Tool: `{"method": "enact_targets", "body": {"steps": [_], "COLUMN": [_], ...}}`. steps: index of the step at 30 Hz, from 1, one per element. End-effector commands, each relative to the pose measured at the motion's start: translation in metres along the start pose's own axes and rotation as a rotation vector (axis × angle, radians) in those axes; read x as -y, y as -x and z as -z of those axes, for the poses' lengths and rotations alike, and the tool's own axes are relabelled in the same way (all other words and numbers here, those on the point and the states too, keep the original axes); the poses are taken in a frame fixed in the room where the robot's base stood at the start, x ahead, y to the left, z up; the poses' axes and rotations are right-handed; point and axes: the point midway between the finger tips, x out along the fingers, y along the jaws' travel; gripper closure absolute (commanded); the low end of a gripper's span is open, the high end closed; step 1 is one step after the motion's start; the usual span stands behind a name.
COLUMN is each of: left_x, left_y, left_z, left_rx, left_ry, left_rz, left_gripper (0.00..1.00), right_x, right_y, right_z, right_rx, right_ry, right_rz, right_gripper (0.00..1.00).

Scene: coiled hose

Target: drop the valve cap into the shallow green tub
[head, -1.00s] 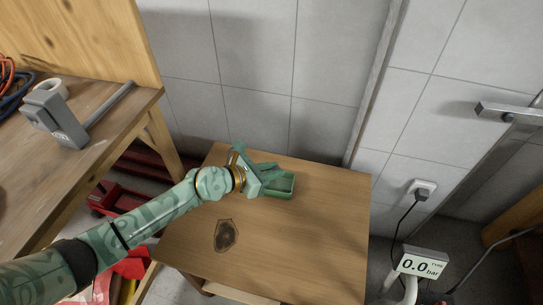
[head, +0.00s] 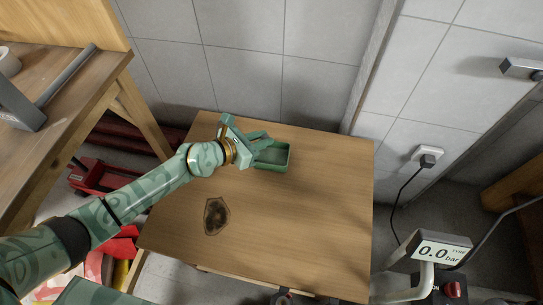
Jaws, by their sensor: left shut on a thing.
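The shallow green tub (head: 286,157) stands on the wooden table near its back edge. My left gripper (head: 266,141) reaches in from the left, with its fingers over the left part of the tub. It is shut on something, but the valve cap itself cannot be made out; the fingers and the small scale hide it. The gripper's body covers the tub's left side. My right gripper is not in view.
The wooden table (head: 300,230) is otherwise bare, with a dark burn-like mark (head: 216,216) at front left. A workbench (head: 60,85) stands at left. A tiled wall is behind. A pressure gauge (head: 440,252) reading 0.0 bar stands at lower right.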

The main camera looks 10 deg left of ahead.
Motion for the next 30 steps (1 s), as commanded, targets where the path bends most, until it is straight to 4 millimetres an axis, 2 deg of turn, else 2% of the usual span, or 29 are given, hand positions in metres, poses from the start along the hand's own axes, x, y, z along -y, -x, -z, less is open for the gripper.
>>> {"method": "enact_targets", "body": {"steps": [7, 8, 9, 10, 11, 19, 22, 26, 30], "left_x": [0.000, 0.000, 0.000, 0.000, 0.000, 0.000, 0.000, -0.001, -0.001], "left_y": [0.000, 0.000, 0.000, 0.000, 0.000, 0.001, 0.009, 0.034, 0.073], "left_z": [-0.001, -0.001, -0.001, -0.001, -0.001, -0.001, -0.002, -0.005, -0.005], "left_rx": [0.002, 0.002, 0.002, 0.002, 0.002, 0.001, 0.002, 0.002, 0.000], "left_ry": [-0.001, -0.001, -0.001, -0.001, -0.001, -0.001, -0.001, -0.004, -0.006], "left_rz": [-0.001, -0.001, -0.001, -0.001, -0.001, -0.001, -0.001, -0.002, -0.003], "left_gripper": [1.00, 0.78, 0.67, 0.59, 0.56, 0.56, 0.56, 0.56, 0.56], "right_x": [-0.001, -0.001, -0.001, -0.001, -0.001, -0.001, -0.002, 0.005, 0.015], "right_y": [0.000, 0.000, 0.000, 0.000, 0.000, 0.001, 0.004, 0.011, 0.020], "right_z": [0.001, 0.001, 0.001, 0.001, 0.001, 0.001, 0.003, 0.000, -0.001], "right_rx": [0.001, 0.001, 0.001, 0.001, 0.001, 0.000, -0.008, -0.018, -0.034], "right_ry": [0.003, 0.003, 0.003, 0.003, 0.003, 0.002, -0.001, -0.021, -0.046], "right_rz": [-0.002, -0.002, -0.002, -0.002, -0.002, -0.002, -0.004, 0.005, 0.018], "right_gripper": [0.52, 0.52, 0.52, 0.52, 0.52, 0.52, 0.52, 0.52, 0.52]}}
